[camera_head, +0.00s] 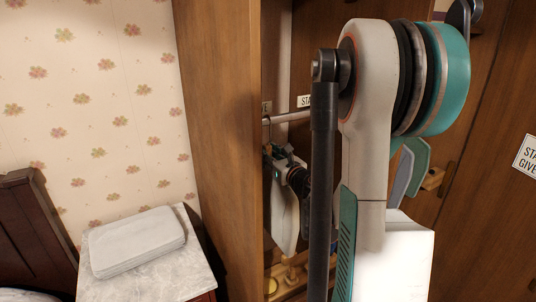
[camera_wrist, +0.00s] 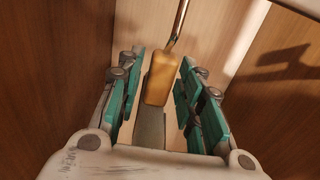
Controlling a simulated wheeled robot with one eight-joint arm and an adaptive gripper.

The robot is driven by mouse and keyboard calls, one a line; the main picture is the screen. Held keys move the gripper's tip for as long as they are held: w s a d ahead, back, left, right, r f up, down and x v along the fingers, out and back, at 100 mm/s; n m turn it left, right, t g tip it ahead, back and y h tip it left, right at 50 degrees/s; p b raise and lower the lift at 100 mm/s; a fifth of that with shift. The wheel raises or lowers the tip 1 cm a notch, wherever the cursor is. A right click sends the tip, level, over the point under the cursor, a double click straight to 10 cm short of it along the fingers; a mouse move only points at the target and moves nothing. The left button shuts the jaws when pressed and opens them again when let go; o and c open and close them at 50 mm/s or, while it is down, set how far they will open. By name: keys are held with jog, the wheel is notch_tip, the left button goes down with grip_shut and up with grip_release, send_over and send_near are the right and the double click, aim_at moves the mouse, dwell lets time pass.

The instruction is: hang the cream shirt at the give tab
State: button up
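The cream shirt (camera_head: 284,215) hangs inside the open wardrobe in the head view, just below my gripper (camera_head: 283,166); my arm hides part of it. In the wrist view a tan wooden hanger block (camera_wrist: 160,85) with a thin metal hook (camera_wrist: 180,22) is between the fingertips of my gripper (camera_wrist: 163,75). A wardrobe rail (camera_head: 290,117) runs above my gripper. A small tab ending in "E" (camera_head: 266,107) is at its left end, and a tab starting "STA" (camera_head: 304,101) is to its right. Hook contact with the rail is unclear.
The wardrobe side panel (camera_head: 222,140) stands close on the left of my gripper. A yellow-and-wood item (camera_head: 291,273) is low inside. A marble-topped stand (camera_head: 150,270) with a folded grey cloth (camera_head: 136,241) is outside. A sign (camera_head: 527,157) is on the right door.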

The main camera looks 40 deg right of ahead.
jog(key=shift+s+a, duration=0.1)
jog(key=shift+s, duration=0.5)
jog(key=shift+s+a, duration=0.1)
jog(key=shift+s, duration=0.2)
jog(key=shift+s, duration=0.1)
jog(key=shift+o, duration=0.2)
jog(key=o, duration=0.5)
jog(key=c, duration=0.5)
jog(key=shift+c, duration=0.2)
